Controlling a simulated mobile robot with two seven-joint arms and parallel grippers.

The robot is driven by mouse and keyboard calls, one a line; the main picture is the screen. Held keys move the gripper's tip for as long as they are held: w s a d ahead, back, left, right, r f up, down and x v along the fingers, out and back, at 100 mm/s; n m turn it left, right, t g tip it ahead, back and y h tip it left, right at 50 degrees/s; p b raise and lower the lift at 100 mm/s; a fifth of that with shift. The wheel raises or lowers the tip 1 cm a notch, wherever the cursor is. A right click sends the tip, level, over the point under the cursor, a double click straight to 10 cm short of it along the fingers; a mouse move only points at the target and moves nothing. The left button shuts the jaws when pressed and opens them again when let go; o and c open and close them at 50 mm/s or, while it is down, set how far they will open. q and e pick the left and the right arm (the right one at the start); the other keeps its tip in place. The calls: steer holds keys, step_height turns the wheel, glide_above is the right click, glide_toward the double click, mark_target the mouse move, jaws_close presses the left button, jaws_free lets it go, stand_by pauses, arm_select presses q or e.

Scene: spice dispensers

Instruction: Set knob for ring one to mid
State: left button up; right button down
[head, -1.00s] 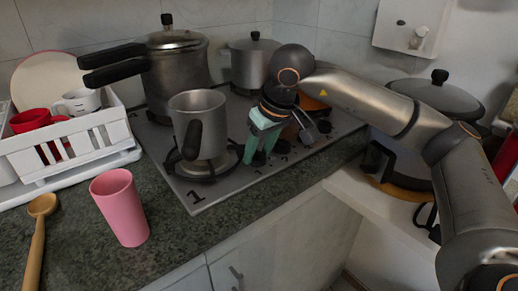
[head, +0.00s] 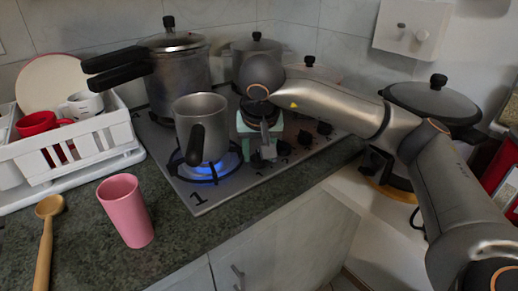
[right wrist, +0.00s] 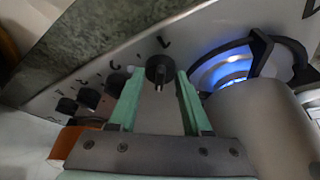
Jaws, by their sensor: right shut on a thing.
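The hob (head: 240,182) has a front row of black knobs, and a corner of it is marked 1. My right gripper (head: 263,154) reaches down to that row. In the right wrist view, my gripper (right wrist: 160,82) has its green fingers on either side of a black knob (right wrist: 158,68) and is shut on it. The nearby ring one burner (right wrist: 228,68) burns with a blue flame, which also shows in the head view under a steel mug-like pot (head: 201,122). In the head view the gripper hides the held knob. My left gripper is not in view.
Other black knobs (right wrist: 89,97) follow along the panel. A pressure cooker (head: 178,72) and another pot (head: 256,58) stand at the back. A dish rack (head: 70,155), a pink cup (head: 126,210) and a wooden spoon (head: 46,235) occupy the left counter.

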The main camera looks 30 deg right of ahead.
steer(key=shift+m, duration=0.4)
steer(key=shift+c, duration=1.8)
jaws_free()
steer(key=p+v, duration=0.3)
steer(key=v, duration=0.9)
steer(key=shift+a+r+p, duration=0.25)
steer(key=shift+p, duration=0.05)
steer(key=shift+w, duration=0.1)
